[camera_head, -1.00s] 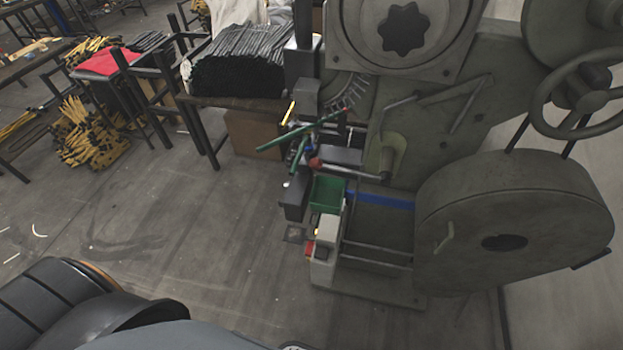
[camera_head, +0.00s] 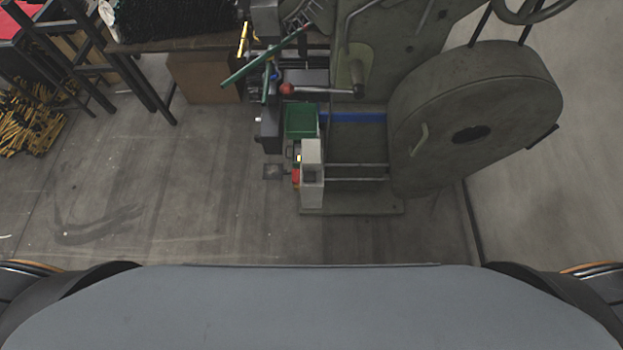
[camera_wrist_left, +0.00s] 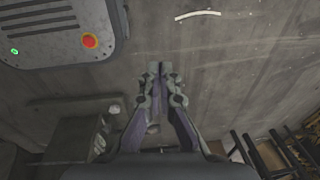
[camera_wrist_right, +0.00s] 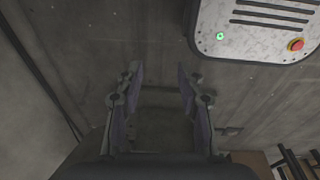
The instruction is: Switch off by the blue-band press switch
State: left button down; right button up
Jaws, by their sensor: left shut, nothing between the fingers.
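The press with the blue band (camera_head: 352,117) stands ahead, right of the middle in the head view. A pale switch box (camera_head: 312,172) stands at its lower front left corner, with a red part (camera_head: 295,178) on its left side. The switch's exact setting is too small to tell. My left gripper (camera_wrist_left: 165,72) is shut and empty above bare floor in the left wrist view. My right gripper (camera_wrist_right: 158,75) is open and empty, also above floor. Neither gripper shows in the head view, and neither touches the switch box.
A green bin (camera_head: 301,121) sits just behind the switch box. A red-balled lever (camera_head: 287,89) and a green rod (camera_head: 262,60) stick out above it. A large round guard (camera_head: 480,105) is at right. Floor (camera_head: 160,210) in front and left is clear.

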aim_at(295, 177)
jog(key=j+z, duration=0.5)
jog(key=j, duration=0.3)
jog(key=k+j+z, duration=0.1)
jog(key=j+z, duration=0.4)
jog(key=j, duration=0.3)
jog(key=j+z, duration=0.2)
jog(key=j, duration=0.45)
jog(key=j+z, duration=0.2)
jog(key=j, duration=0.4)
jog(key=j+z, duration=0.15)
jog(key=j, duration=0.5)
jog(key=j+z, duration=0.2)
jog(key=j, duration=0.45)
jog(key=k+j+z, duration=0.2)
jog(key=j, duration=0.4)
